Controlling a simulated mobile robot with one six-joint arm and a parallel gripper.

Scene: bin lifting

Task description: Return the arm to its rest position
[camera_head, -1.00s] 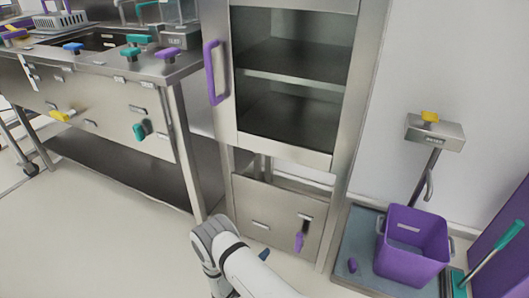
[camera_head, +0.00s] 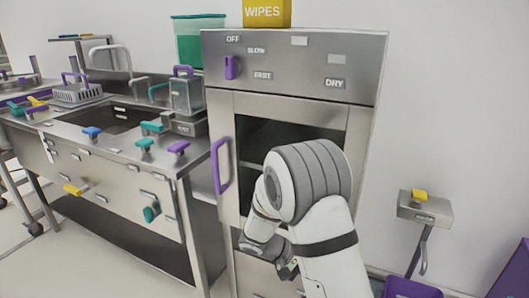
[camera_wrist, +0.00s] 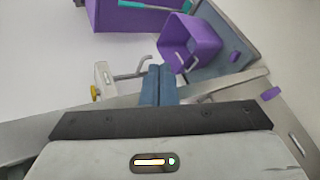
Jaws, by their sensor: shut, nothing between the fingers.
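My white and grey arm (camera_head: 325,235) is folded in front of the steel cabinet, with its grey-ribbed joint raised. My gripper (camera_head: 287,270) is low in front of the cabinet, partly hidden behind the arm. In the wrist view my gripper's two blue fingers (camera_wrist: 158,85) are together with nothing between them. They are apart from the purple bin (camera_wrist: 206,36), which stands beyond them on a blue-grey platform (camera_wrist: 238,55). In the head view only the bin's top edge (camera_head: 410,288) shows at the bottom.
The cabinet (camera_head: 365,60) has a purple door handle (camera_head: 220,167) and a yellow wipes box (camera_head: 266,12) on top. A steel sink counter (camera_head: 120,165) stands at left. A post with a yellow button (camera_head: 419,195) and a large purple panel (camera_head: 515,272) are at right.

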